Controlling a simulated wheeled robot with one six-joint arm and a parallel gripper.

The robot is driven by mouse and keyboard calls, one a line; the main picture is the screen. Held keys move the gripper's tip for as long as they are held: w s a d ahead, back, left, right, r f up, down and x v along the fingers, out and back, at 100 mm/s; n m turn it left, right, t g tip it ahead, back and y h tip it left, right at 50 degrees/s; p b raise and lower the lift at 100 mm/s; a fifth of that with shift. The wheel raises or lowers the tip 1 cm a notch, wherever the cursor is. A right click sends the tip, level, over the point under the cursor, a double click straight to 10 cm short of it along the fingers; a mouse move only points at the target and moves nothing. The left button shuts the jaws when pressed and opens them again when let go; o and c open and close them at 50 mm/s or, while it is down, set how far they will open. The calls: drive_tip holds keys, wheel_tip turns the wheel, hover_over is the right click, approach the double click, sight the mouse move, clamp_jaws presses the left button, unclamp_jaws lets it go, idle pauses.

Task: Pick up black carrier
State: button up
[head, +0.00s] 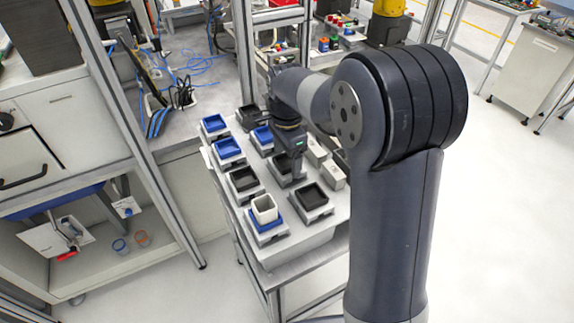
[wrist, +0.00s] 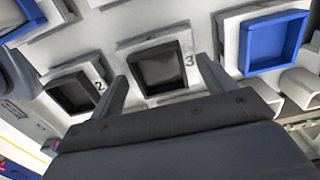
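Several black carriers sit in light holders on the table top. One black carrier (wrist: 162,68), beside the number 3, lies between the two fingers of my gripper (wrist: 162,78) in the wrist view. The fingers are spread apart with nothing held. In the head view my gripper (head: 291,160) points down over a black carrier (head: 281,174) and hides part of it. I cannot tell whether the fingertips reach beside it. Another black carrier (wrist: 72,92) is left of it, near the number 2. In the head view, black carriers also show front left (head: 243,179) and front right (head: 312,196).
Blue carriers (head: 228,147) stand on the left side of the table (head: 325,222), and one blue carrier (wrist: 272,43) shows in the wrist view. A white container (head: 264,208) rests on a blue carrier in front. Grey blocks (head: 333,174) stand to the right. A metal frame post (head: 243,50) rises behind.

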drive_tip(key=c, duration=1.3)
drive_tip(key=shift+o, duration=0.2)
drive_tip(key=shift+r, duration=0.1)
